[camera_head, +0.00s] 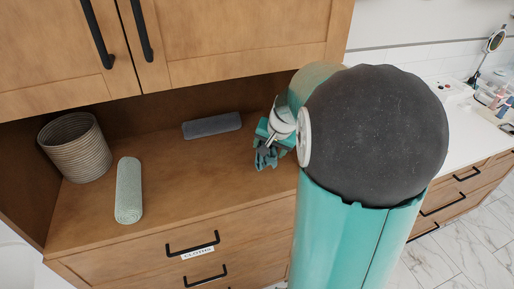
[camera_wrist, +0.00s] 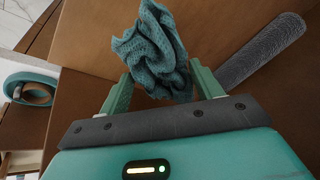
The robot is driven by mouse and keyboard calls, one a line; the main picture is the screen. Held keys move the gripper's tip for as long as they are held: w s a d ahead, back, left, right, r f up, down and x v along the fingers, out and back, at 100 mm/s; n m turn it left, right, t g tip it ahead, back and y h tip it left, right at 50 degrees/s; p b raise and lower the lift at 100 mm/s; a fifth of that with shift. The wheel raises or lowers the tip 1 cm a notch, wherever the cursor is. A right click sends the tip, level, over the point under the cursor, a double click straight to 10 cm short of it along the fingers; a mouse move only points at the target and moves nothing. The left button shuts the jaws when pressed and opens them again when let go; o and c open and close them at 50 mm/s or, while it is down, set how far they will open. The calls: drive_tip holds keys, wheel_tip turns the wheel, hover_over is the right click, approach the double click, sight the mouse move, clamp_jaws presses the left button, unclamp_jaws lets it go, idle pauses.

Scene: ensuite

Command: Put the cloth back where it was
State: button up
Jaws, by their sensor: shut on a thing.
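My gripper (camera_wrist: 158,90) is shut on a crumpled teal knitted cloth (camera_wrist: 150,48), which sticks out beyond the fingertips in the wrist view. In the head view my gripper (camera_head: 268,145) and the cloth (camera_head: 266,158) are over the right part of the wooden shelf (camera_head: 160,175), partly hidden by my arm. I cannot tell whether the cloth touches the shelf. The drawer below the shelf carries a white label (camera_head: 198,252) that seems to read "CLOTHS". That drawer looks shut.
A rolled grey towel (camera_head: 212,125) lies at the back, and also shows in the wrist view (camera_wrist: 262,50). Cabinet doors (camera_head: 215,40) hang above. The shelf's middle is clear.

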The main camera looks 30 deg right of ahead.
sight(267, 155)
drive_tip(key=shift+w+d+f, duration=0.25)
drive_tip(key=shift+w+f, duration=0.65)
drive_tip(key=shift+f, duration=0.2)
drive_tip(key=shift+w+f, duration=0.1)
drive_tip(key=shift+f, duration=1.55)
drive_tip(key=shift+f, duration=0.1)
drive_tip(key=o, duration=1)
